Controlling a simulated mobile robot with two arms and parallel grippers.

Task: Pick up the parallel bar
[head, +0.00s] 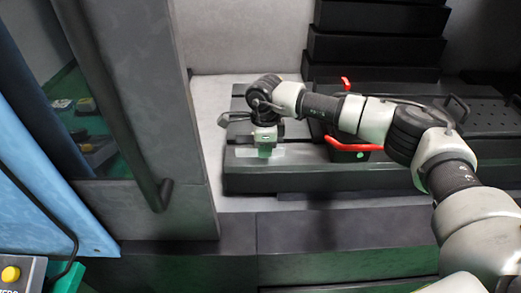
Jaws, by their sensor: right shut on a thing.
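My right gripper (265,150) points down over the dark slotted block in the middle of the view. It is shut on a small pale bar, which I take to be the parallel bar (277,153). The bar sticks out a little to both sides of the fingers and lies close to the block's top. I cannot tell whether it touches the block. The fingers hide the middle of the bar. My left gripper is not in view.
The dark slotted block (245,180) stands on a pale surface. Dark stepped blocks (375,45) rise behind. A grey door with a dark handle (150,185) stands at left.

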